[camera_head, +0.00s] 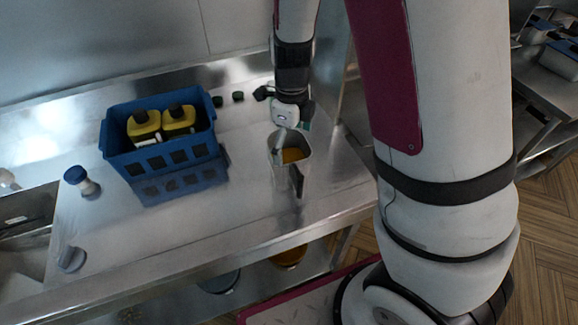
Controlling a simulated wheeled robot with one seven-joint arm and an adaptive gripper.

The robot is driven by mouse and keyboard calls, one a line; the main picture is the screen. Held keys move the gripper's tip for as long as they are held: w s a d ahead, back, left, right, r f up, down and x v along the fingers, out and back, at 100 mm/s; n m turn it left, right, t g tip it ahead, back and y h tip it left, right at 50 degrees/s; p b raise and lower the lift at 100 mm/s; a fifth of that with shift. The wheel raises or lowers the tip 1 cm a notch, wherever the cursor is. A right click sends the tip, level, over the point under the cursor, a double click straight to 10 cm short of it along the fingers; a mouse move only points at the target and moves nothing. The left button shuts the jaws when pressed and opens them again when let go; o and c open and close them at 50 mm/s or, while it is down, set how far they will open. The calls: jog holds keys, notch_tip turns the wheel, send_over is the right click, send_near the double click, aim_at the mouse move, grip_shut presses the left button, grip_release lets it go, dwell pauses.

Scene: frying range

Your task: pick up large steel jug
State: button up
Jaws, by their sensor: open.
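The large steel jug (279,174) stands upright on the steel counter (200,232), with something orange showing inside it. Its dark handle is on the near side, toward the counter's front edge. My gripper (281,137) is open and points down at the jug's far rim from behind. A finger appears to overlap the jug's mouth. I cannot tell whether it touches the jug, and the fingers are partly hidden.
A blue crate (165,170) with yellow bottles stands left of the jug. A blue-capped shaker (82,181) and a small grey item (71,259) lie further left. Small dark caps (238,97) sit behind. Counter between jug and front edge is clear.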

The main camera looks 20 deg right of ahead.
jog(key=shift+d+f, duration=0.15)
jog(key=shift+f, duration=1.5)
jog(key=shift+d+f, duration=0.1)
jog(key=shift+f, duration=1.5)
jog(key=shift+s, duration=0.1)
jog(key=c, duration=1.6)
